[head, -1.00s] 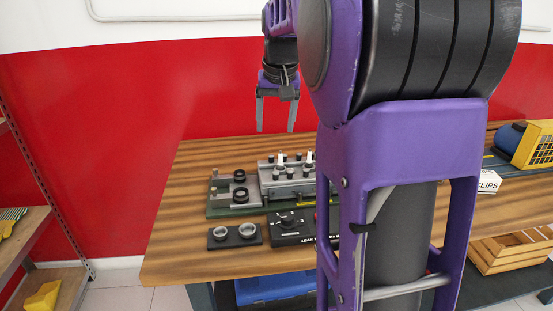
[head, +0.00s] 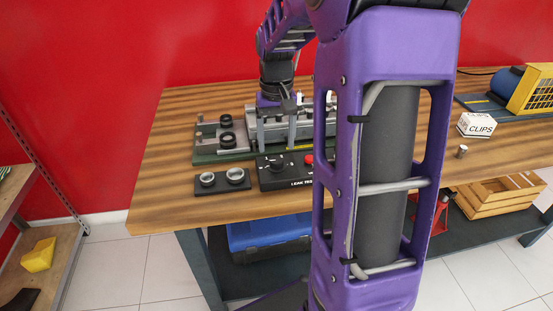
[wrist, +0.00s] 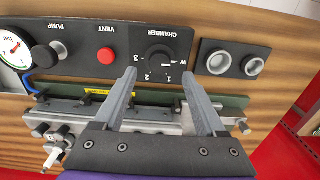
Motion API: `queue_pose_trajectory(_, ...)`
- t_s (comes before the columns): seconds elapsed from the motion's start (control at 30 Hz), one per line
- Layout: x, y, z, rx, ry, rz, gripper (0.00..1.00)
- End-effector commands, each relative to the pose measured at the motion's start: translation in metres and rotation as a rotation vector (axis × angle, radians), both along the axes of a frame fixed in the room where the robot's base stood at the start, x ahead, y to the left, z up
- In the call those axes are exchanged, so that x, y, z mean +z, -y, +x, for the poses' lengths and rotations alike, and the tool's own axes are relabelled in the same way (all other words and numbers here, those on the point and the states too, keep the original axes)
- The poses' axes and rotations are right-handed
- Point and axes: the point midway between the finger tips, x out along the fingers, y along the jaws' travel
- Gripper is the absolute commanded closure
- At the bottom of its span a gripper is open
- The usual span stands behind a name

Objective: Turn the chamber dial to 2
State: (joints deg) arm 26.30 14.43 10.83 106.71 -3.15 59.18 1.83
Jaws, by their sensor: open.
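The chamber dial (wrist: 160,57) is a round black knob on a black panel, printed CHAMBER, with the marks 3, 2, 1 and W around it. Which mark it points to is too small to tell. In the head view the dial (head: 277,166) sits on the leak tester box near the bench front. My gripper (wrist: 159,76) is open and empty. Its two fingertips appear on either side of the dial's numbered edge in the wrist view, and I see no contact. In the head view my gripper (head: 277,142) hangs just behind the dial, over the engine block.
A red VENT button (wrist: 106,57), a PUMP fitting (wrist: 58,49) and a gauge (wrist: 12,48) share the panel. A black holder with two rings (head: 222,181) lies left of it. The grey cylinder head (head: 240,125) with valves stands behind. A CLIPS box (head: 477,125) is at right.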

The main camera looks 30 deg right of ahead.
Motion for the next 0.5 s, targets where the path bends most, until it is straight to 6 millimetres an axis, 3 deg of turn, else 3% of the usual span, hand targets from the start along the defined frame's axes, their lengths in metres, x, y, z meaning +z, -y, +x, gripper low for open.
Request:
queue_pose_trajectory(0.03, -0.013, 0.000, -0.001, -0.001, -0.004, 0.001, 0.27)
queue_pose_trajectory(0.2, -0.037, 0.000, 0.000, -0.001, -0.001, 0.000, 0.27)
queue_pose_trajectory(0.5, -0.049, 0.000, 0.000, -0.001, 0.001, 0.000, 0.27)
